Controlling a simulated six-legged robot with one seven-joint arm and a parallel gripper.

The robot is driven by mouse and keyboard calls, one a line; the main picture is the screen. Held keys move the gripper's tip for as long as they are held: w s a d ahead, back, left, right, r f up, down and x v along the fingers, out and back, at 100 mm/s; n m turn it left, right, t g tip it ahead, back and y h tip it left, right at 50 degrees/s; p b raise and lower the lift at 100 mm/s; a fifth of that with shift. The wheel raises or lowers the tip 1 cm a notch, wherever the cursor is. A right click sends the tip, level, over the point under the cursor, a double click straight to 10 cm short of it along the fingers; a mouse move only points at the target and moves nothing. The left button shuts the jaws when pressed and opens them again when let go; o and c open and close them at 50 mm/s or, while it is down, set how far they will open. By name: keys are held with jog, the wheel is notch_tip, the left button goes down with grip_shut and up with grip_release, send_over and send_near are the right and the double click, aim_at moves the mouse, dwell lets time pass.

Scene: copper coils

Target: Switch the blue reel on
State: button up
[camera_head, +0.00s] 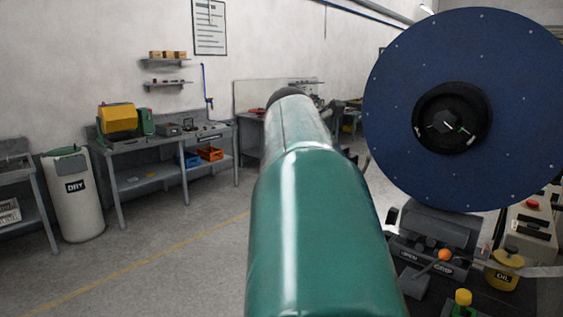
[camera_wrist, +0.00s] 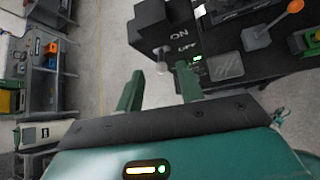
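The blue reel (camera_head: 400,110) is a large upright disc with a black hub, at the right of the head view. In the wrist view a black switch box (camera_wrist: 148,28) carries white ON and OFF labels, with ON above OFF. A small lever with a pale knob (camera_wrist: 161,67) sticks out below the box. My gripper (camera_wrist: 158,72) has two green fingers spread apart and empty. The pale knob appears between the fingertips; I cannot tell how deep it lies, and no contact shows. In the head view my green arm hides the gripper and switch.
A machine bed below the reel carries an orange-knobbed lever (camera_head: 445,254), a yellow button (camera_head: 463,297) and a yellow OIL can (camera_head: 505,268). Workbenches (camera_head: 160,150) and a white DRY bin (camera_head: 75,200) line the left wall. The floor between is clear.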

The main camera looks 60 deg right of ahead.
jog(key=v, duration=1.2)
jog(key=shift+r, duration=0.1)
jog(key=w+a+f+m+t+y, duration=0.2)
jog(key=w+a+f+m, duration=0.15)
jog(key=a+f, duration=0.45)
jog(key=w+a+f+m+t+y, duration=0.25)
jog(key=w+a+f, duration=0.3)
jog(key=a, duration=0.45)
jog(key=s+a+f+m+y, duration=0.2)
jog(key=a+f+m, duration=0.2)
jog(key=a+f, duration=0.5)
jog(key=s+a+f+m+y, duration=0.2)
jog(key=a+f+m, duration=0.3)
jog(key=a+f, duration=0.4)
jog(key=shift+a+y, duration=0.75)
jog(key=shift+a, duration=0.25)
jog(key=shift+s+d, duration=0.1)
jog(key=shift+d, duration=0.1)
